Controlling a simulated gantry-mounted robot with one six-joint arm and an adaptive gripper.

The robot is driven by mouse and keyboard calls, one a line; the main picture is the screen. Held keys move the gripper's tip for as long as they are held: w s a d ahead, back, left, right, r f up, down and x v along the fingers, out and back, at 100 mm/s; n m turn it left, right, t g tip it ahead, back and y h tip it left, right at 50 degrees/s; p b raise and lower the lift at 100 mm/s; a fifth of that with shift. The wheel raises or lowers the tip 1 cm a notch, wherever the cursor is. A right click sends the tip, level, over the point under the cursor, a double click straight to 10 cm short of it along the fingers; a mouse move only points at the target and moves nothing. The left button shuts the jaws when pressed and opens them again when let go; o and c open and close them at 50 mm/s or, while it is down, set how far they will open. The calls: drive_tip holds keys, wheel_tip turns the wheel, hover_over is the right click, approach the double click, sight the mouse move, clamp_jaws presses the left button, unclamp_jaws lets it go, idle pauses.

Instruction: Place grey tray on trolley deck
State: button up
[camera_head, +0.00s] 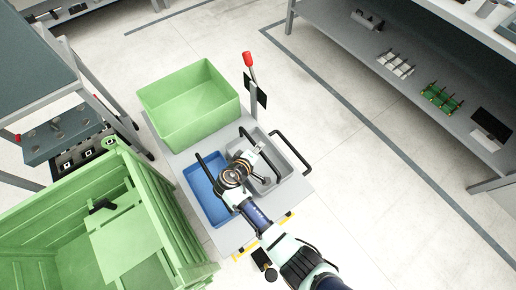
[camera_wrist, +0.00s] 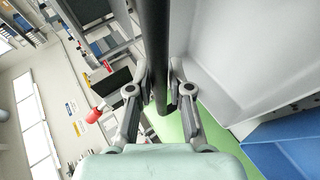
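The grey tray (camera_head: 286,166) is at the right of the trolley deck, beside the blue tray (camera_head: 205,196). It has a black bar handle on each of two sides. The grey tray's pale wall (camera_wrist: 225,50) fills the right there. The trolley deck (camera_head: 233,237) is grey. I cannot tell whether the tray's underside touches it. My arm hides part of both trays.
A green bin (camera_head: 190,103) stands on the far part of the trolley. A red-topped post (camera_head: 249,70) rises beside it. A large green crate (camera_head: 75,220) is close on the left. A shelf rack (camera_head: 400,62) stands at the upper right. The floor right of the trolley is clear.

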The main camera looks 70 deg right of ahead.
drive_tip(key=shift+o, duration=1.2)
drive_tip(key=shift+r, duration=0.25)
drive_tip(key=p+v, duration=0.4)
drive_tip(key=v, duration=0.8)
drive_tip(key=shift+w+f, duration=0.1)
drive_tip(key=w+a+r+n+t+y, duration=0.1)
drive_tip(key=w+a+r+t+y, duration=0.35)
drive_tip(key=a+r, duration=0.4)
drive_tip(key=w+a+r+n+t+y, duration=0.1)
drive_tip(key=w+a+r+t+y, duration=0.2)
drive_tip(key=w+a+r+t, duration=0.55)
drive_tip(key=s+a+r+n+t+y, duration=0.1)
drive_tip(key=s+a+r+y, duration=0.3)
drive_tip(key=a+r, duration=0.5)
drive_tip(key=shift+s+a+n, duration=0.4)
drive_tip(key=shift+a+n, duration=0.3)
drive_tip(key=shift+a, duration=0.45)
